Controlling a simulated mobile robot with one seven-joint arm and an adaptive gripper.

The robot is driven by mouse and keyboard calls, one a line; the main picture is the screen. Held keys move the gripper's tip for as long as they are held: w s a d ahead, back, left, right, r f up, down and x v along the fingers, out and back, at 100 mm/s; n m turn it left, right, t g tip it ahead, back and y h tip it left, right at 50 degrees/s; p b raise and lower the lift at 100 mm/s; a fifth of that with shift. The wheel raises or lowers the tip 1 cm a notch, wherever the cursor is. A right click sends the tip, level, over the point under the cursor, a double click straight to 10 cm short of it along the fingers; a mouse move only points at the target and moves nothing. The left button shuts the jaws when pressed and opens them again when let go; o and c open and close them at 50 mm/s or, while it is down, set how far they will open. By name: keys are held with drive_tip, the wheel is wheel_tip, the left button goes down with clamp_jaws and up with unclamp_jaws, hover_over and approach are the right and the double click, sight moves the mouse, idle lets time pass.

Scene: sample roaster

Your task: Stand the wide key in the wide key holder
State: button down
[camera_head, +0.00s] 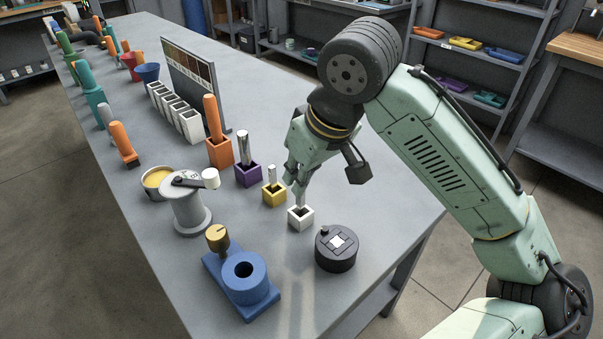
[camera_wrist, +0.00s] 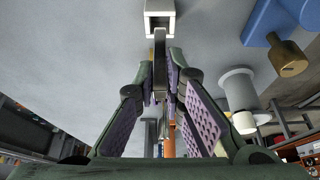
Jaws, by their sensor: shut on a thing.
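My gripper (camera_head: 297,185) is low over the table and shut on a grey metal bar, the wide key (camera_wrist: 159,62). The fingers hide most of the key in the head view. A small white square holder (camera_head: 300,217) with a dark opening stands directly below my fingertips. I take it as the wide key holder. It also shows at the top of the wrist view (camera_wrist: 148,22), where the key's far end reaches its near edge. I cannot tell whether the tip is above the opening or inside it.
A yellow holder (camera_head: 274,196), a purple holder (camera_head: 247,177) and an orange holder (camera_head: 220,153), each with an upright piece, stand in a row behind. A round black device (camera_head: 336,252) sits close right. A blue fixture (camera_head: 243,283) and a grey spool (camera_head: 188,212) are left.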

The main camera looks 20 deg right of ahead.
sight(302, 207)
drive_tip(key=shift+f, duration=0.1)
drive_tip(key=shift+f+b, duration=1.3)
drive_tip(key=shift+f, duration=0.7)
drive_tip(key=c, duration=1.6)
unclamp_jaws()
drive_tip(key=v, duration=1.2)
drive_tip(key=shift+d+r, duration=0.1)
